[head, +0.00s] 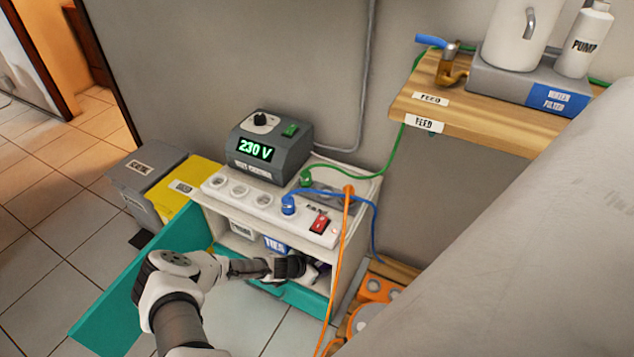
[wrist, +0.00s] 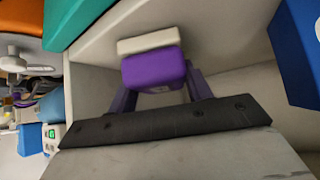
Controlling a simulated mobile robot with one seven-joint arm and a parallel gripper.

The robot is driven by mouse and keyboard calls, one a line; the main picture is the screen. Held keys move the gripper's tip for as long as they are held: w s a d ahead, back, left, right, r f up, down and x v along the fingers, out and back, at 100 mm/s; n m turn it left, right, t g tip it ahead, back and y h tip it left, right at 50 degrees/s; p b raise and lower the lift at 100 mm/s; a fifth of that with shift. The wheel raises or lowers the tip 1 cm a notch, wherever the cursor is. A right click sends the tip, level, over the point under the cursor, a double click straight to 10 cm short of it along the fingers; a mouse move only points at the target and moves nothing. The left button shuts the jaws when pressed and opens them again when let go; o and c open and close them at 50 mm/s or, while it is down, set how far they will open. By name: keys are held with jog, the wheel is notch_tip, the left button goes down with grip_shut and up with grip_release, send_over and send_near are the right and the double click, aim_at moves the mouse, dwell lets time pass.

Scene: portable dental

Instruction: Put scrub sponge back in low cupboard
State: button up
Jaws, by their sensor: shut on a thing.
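The scrub sponge (wrist: 153,70), purple with a pale scrub layer, is held between the fingers of my gripper (wrist: 158,88) in the wrist view. In the head view my gripper (head: 300,267) reaches into the front of the low cupboard (head: 345,240). The cupboard is pale with teal doors, and the left door (head: 125,300) stands wide open. The sponge is inside the cupboard space, near a pale inner wall in the wrist view. I cannot tell whether it touches a surface. In the head view the sponge is mostly hidden by my gripper.
Inside the cupboard are a blue box (head: 275,244) and a pale box (head: 241,229). A power strip (head: 265,200) and a 230 V unit (head: 270,142) sit on top. An orange cable (head: 345,235) hangs down the right side. A grey-yellow bin (head: 165,180) stands left.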

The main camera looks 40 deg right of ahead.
jog(key=o, duration=1.1)
jog(key=shift+f, duration=0.1)
jog(key=shift+a+r, duration=0.15)
jog(key=shift+r, duration=0.15)
jog(key=p+v, duration=0.3)
jog(key=v, duration=0.8)
jog(key=shift+a+r, duration=0.15)
jog(key=shift+r, duration=0.05)
